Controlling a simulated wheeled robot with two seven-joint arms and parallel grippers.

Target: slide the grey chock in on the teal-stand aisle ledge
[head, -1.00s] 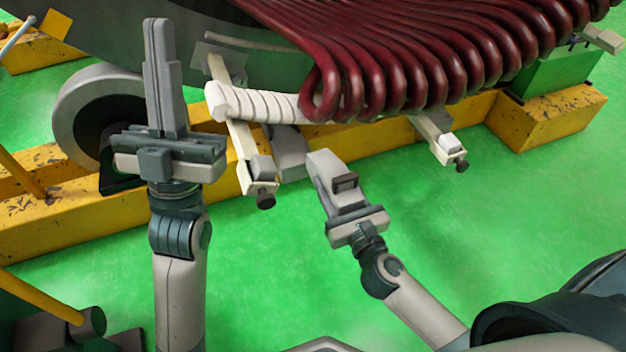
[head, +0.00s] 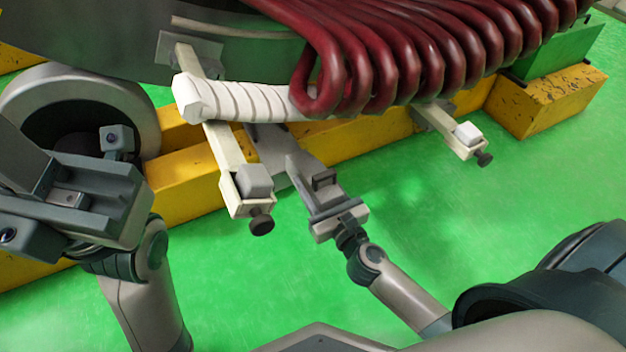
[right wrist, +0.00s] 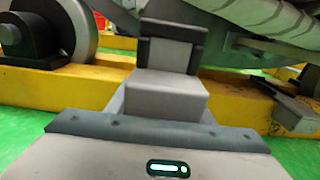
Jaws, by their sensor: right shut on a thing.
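My right gripper (head: 306,172) is shut in front of the yellow beam. It seems to hold the grey chock, a small grey block framed by dark parts in the right wrist view (right wrist: 168,55); where finger ends and chock begins is unclear. Just left of it is a pale ledge (head: 222,150) with a light block (head: 254,180) and a dark knob at its end. A second pale ledge (head: 446,124) with a similar block (head: 467,133) is farther right, nearest the green-teal stand (head: 560,55). My left gripper (head: 75,195) is at the left edge, its fingertips unclear.
Dark red coils (head: 400,60) and a white wrapped coil end (head: 240,103) overhang the ledges. The yellow beam (head: 190,190) runs behind my grippers. A grey wheel (head: 130,95) stands at the left. The green floor (head: 480,220) at right is open.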

